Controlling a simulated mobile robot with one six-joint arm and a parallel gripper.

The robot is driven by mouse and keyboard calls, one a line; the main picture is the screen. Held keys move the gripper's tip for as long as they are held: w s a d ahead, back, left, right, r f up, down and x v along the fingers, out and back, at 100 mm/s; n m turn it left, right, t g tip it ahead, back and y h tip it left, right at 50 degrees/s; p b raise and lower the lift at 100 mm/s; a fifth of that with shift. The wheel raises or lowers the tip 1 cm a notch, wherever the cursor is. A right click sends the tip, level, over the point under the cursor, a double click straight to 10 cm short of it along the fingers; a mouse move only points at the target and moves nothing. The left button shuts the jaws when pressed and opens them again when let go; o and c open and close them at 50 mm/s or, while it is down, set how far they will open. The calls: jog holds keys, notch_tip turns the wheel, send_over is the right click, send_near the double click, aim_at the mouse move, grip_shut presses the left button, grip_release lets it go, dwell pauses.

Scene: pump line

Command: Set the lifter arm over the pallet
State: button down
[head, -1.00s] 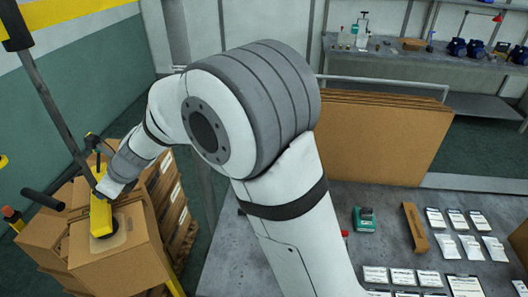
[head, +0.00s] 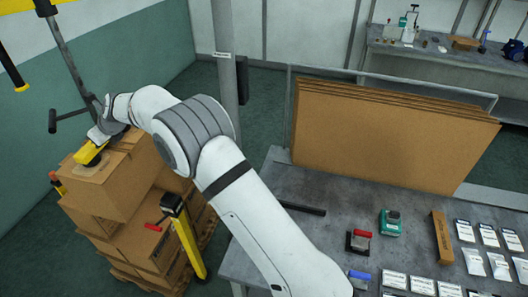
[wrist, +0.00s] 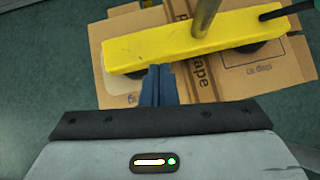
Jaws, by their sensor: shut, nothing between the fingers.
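The lifter arm's yellow suction bar (head: 91,151) hangs at the lower end of a grey pole (head: 60,52), on the left in the head view. A cardboard box (head: 112,182) sits directly under the bar, above the stacked boxes on the wooden pallet (head: 140,279). I cannot tell whether it rests on them. In the wrist view the bar (wrist: 195,37) spans the box top (wrist: 245,85). My gripper (wrist: 159,70) is shut and empty, its fingertips at the bar's near edge; contact is unclear. In the head view my wrist partly hides the bar.
A yellow post (head: 187,240) with a black top stands right of the stack. A grey workbench (head: 300,235) holds upright cardboard sheets (head: 385,130), a green device (head: 390,222) and white packets. A grey column (head: 224,70) rises behind my arm.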

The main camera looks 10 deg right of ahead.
jog(key=shift+w+a, duration=0.65)
jog(key=shift+w, duration=0.25)
jog(key=shift+w+a, duration=0.65)
jog(key=shift+w, duration=0.25)
jog(key=shift+s, duration=0.15)
jog(key=shift+s+d+f+b, duration=0.1)
jog(key=shift+s+b, duration=0.15)
jog(key=shift+b, duration=0.2)
jog(key=s, duration=0.1)
jog(key=s+b, duration=0.1)
jog(key=shift+s+d, duration=0.3)
jog(key=shift+d, duration=0.05)
jog(key=s+d+r+b, duration=0.1)
jog(key=s+r+b, duration=0.2)
jog(key=s+r, duration=0.4)
jog(key=shift+s+d+r, duration=0.15)
jog(key=shift+s, duration=0.1)
